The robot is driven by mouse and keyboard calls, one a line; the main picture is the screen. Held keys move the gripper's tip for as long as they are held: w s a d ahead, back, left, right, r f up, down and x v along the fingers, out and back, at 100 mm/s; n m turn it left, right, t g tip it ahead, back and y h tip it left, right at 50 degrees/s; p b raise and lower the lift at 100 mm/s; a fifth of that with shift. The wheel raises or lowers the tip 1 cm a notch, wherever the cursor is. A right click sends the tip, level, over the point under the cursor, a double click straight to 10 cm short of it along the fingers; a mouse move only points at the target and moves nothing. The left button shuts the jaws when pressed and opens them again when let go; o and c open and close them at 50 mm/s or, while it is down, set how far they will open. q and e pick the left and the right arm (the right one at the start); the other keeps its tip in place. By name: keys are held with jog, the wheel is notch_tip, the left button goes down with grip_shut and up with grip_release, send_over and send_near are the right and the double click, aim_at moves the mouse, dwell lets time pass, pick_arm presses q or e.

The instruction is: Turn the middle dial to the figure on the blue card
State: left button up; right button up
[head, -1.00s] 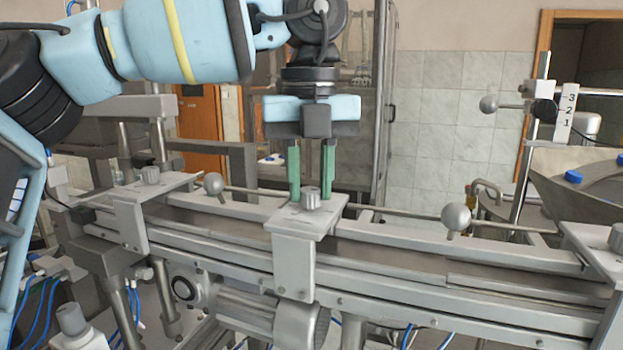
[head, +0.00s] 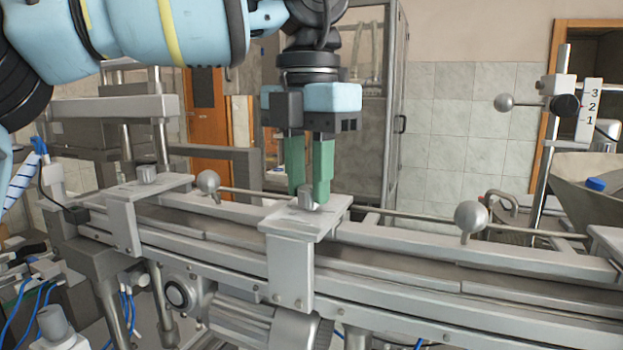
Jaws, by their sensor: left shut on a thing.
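The middle dial (head: 306,201) is a small grey knob on the plate (head: 291,227) of the central bracket over the conveyor. My left gripper (head: 309,194) comes down on it from above, its green fingers shut on the dial and covering part of it. The dial's marks are too small to read. Another grey dial (head: 147,174) sits on the left bracket, apart from the gripper. No blue card shows in this view. My right gripper is not in view.
The conveyor rail (head: 400,250) runs across the front. Ball-ended handles (head: 471,217) (head: 208,182) stand on either side of the middle bracket. A white scale (head: 590,110) with 3, 2, 1 is on a post at right, above a hopper with a blue cap (head: 595,184).

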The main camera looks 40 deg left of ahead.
aim_at(307, 188)
pick_arm(q)
jog(key=m, duration=0.6)
jog(key=shift+a+m, duration=0.1)
jog(key=shift+m, duration=0.2)
jog(key=m, duration=0.6)
dwell(0.4)
jog(key=o, duration=1)
notch_tip(307, 188, up, 7)
jog(key=shift+f+p, duration=0.1)
jog(key=shift+p, duration=0.35)
jog(key=shift+r, duration=0.55)
